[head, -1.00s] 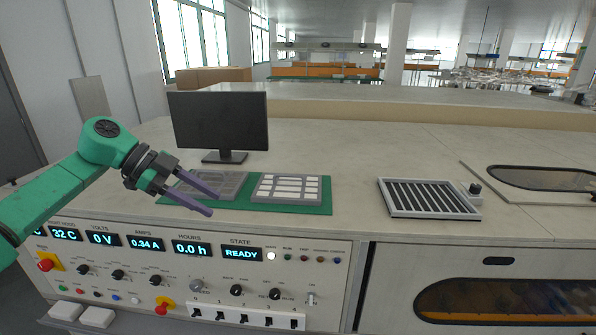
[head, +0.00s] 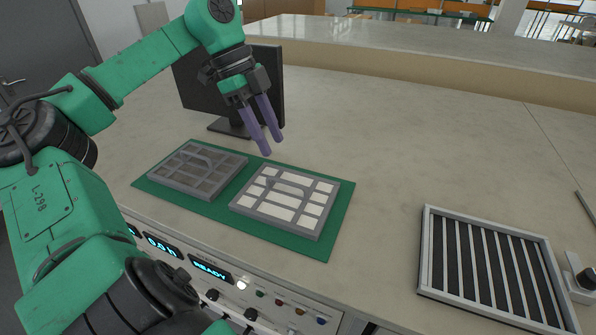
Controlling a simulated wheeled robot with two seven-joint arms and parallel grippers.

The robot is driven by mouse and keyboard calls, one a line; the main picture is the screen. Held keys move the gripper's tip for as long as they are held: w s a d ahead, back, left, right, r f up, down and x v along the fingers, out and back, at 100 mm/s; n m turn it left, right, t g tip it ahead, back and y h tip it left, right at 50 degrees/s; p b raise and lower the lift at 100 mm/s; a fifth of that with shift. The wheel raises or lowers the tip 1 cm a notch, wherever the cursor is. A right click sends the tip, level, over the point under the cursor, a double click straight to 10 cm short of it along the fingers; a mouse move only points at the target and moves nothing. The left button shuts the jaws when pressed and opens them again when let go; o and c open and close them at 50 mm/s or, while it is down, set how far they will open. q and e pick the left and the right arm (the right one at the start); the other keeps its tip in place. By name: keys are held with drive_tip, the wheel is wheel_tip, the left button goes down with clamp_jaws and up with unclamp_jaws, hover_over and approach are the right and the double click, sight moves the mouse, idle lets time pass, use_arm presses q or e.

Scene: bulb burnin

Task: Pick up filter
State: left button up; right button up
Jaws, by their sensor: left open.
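Two framed, gridded filter panels lie flat side by side on a green mat (head: 335,243) on the bench. The left filter (head: 170,176) has dull grey-brown cells, and the right filter (head: 270,210) has white cells. Each has a raised handle bar across its top. My left gripper (head: 271,147) is open and empty, its two purple fingers pointing down above the far side of the mat, near the gap between the filters and apart from both. My right gripper is not in view.
A slatted vent with a grey frame (head: 485,265) sits at the right, with a dark knob (head: 585,279) beside it. A black monitor (head: 228,95) stands behind my left gripper. The control panel (head: 215,275) runs along the bench front. The bench between mat and vent is clear.

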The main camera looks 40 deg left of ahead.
sight(286, 181)
use_arm(q)
drive_tip(key=f, duration=0.1)
drive_tip(key=d+f, duration=0.1)
drive_tip(key=f, duration=0.1)
drive_tip(key=s+f+b, duration=0.1)
drive_tip(key=f, duration=0.1)
drive_tip(key=shift+s+d, duration=0.1)
drive_tip(key=shift+d, duration=0.3)
drive_tip(key=f, duration=0.1)
drive_tip(key=w+d+f+b, duration=0.1)
drive_tip(key=f, duration=0.1)
drive_tip(key=w+f+b, duration=0.1)
drive_tip(key=f, duration=0.1)
drive_tip(key=shift+w+d, duration=0.1)
drive_tip(key=shift+d, duration=0.2)
drive_tip(key=shift+d+f+b, duration=0.15)
drive_tip(key=shift+f+b, duration=0.05)
drive_tip(key=shift+b, duration=0.1)
drive_tip(key=shift+s+r, duration=0.15)
drive_tip(key=shift+s, duration=0.2)
drive_tip(key=shift+c, duration=1.2)
drive_tip(key=c, duration=0.5)
drive_tip(key=shift+w, duration=0.1)
clamp_jaws()
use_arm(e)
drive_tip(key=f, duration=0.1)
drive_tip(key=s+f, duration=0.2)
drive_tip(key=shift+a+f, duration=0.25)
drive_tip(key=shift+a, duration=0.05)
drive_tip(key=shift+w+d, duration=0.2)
